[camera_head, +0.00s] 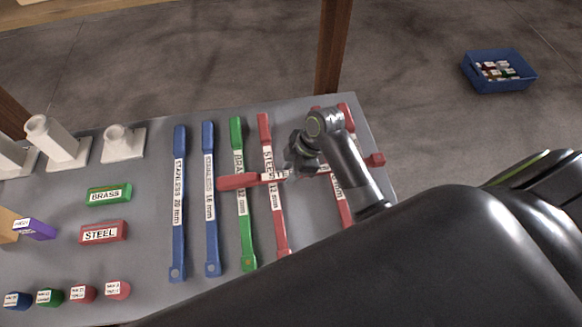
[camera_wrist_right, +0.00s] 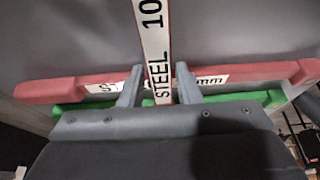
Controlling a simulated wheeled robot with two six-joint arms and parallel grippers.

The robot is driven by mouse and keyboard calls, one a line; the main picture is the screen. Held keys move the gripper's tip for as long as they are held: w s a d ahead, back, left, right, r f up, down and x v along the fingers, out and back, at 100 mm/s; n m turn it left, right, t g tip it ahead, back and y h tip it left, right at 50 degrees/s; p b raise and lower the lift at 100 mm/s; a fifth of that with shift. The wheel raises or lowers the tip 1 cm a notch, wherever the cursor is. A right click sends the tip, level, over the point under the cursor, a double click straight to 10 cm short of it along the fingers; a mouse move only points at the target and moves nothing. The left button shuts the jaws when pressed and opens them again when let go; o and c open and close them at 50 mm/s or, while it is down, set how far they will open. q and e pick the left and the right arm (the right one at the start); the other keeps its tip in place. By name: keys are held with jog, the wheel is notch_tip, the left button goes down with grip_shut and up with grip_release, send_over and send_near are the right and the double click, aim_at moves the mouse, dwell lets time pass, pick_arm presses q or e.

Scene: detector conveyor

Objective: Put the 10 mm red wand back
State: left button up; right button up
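The red 10 mm wand (camera_head: 238,181) lies crosswise over the green brass wand (camera_head: 244,228) and the red 12 mm steel wand (camera_head: 277,215). Its far red end shows right of my arm. My right gripper (camera_head: 285,173) has it near the middle. In the right wrist view, the wand's white "STEEL 10" label (camera_wrist_right: 154,45) runs between the two fingers of the gripper (camera_wrist_right: 158,88), which sit close at both its edges. The 12 mm wand (camera_wrist_right: 62,87) and a green wand (camera_wrist_right: 245,98) show behind. My left gripper is not in view.
Two blue wands (camera_head: 178,210) (camera_head: 209,200) lie at left. Another red wand (camera_head: 345,212) lies at right, partly hidden by my arm. Brass (camera_head: 108,194) and steel (camera_head: 104,232) blocks, small coloured pieces and white holders (camera_head: 123,146) stand left. A blue bin (camera_head: 520,85) is on the floor.

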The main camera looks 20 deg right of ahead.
jog(key=shift+o, duration=1.3)
jog(key=shift+r, duration=0.5)
jog(key=v, duration=1.1)
jog(key=shift+d+r+b, duration=0.25)
jog(key=shift+r+b, duration=0.05)
jog(key=shift+b, duration=0.05)
jog(key=shift+s+f, duration=0.1)
